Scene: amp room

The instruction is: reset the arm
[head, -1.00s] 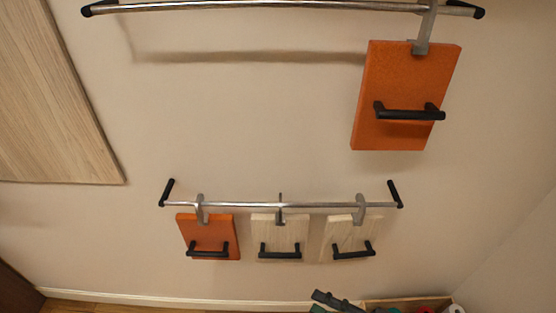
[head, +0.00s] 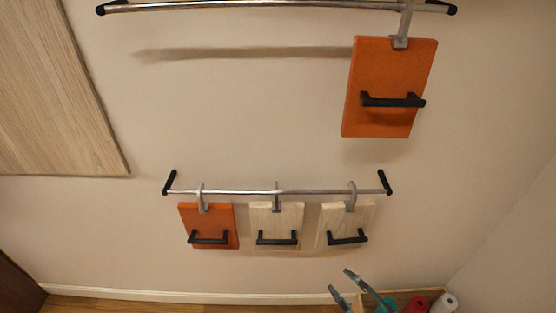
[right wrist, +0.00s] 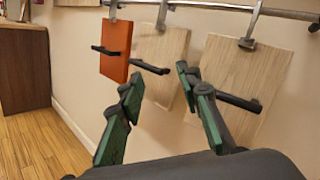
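My right gripper (head: 340,279) shows at the bottom of the head view, in front of the wall below the lower rail. In the right wrist view its two green-padded fingers (right wrist: 158,88) are spread apart with nothing held between them. Beyond them hang two pale wood boards, a middle one (right wrist: 160,50) and a right one (right wrist: 235,65), each with a black handle; the right finger overlaps the right board's handle in the picture. Whether they touch cannot be told. My left gripper is in neither view.
The lower rail (head: 235,191) carries an orange board (head: 205,212) left of the pale boards. A larger orange board (head: 392,75) hangs from the upper rail (head: 280,6). A wooden crate (head: 432,295) with rolls stands at bottom right. A dark cabinet (right wrist: 25,70) is left.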

